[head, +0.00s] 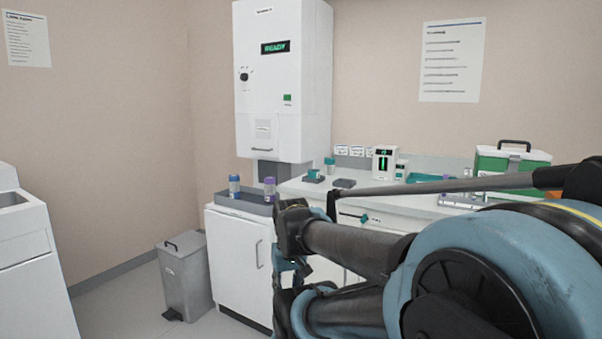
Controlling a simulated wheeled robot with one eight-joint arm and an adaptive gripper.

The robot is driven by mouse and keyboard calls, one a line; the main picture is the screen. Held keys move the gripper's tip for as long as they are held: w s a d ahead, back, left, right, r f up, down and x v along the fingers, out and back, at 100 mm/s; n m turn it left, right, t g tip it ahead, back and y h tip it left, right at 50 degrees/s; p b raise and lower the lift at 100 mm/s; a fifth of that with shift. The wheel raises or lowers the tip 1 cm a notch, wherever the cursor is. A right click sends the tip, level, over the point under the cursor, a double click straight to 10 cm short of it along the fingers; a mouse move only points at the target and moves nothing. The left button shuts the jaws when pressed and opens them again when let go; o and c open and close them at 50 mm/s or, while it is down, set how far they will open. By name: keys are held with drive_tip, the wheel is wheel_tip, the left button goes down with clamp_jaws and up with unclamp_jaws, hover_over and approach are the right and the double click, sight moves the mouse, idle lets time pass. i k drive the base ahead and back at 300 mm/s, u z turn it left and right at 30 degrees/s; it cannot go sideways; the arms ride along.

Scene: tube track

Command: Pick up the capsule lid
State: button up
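A small teal piece (313,173) that may be the capsule lid sits on a dark stand on the white counter (300,187). Just right of it stands a small teal-topped container (330,165); which of the two is the lid is too small to tell. A flat dark pad (344,183) lies in front of that container. My arm reaches in from the right, in front of and below the counter. Its far end, with my gripper (291,268), is at the front of the white cabinet, apart from the teal pieces. The fingers are not clear.
A grey tray (228,201) holds a blue-topped tube (234,187) and a purple-topped tube (269,189). A white wall machine (281,85) hangs above. A green-and-white box (508,160) stands at the right. A grey bin (184,276) stands on the floor beside the cabinet (235,262).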

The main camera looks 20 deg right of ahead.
sight(329, 162)
drive_tip(key=u, duration=0.55)
drive_tip(key=k, duration=0.8)
drive_tip(key=u, duration=0.85)
drive_tip(key=i, duration=1.05)
drive_tip(key=z, duration=0.65)
drive_tip(key=i, duration=0.95)
drive_tip(key=z, duration=1.1)
drive_tip(key=i, duration=0.65)
drive_tip(key=z, duration=0.4)
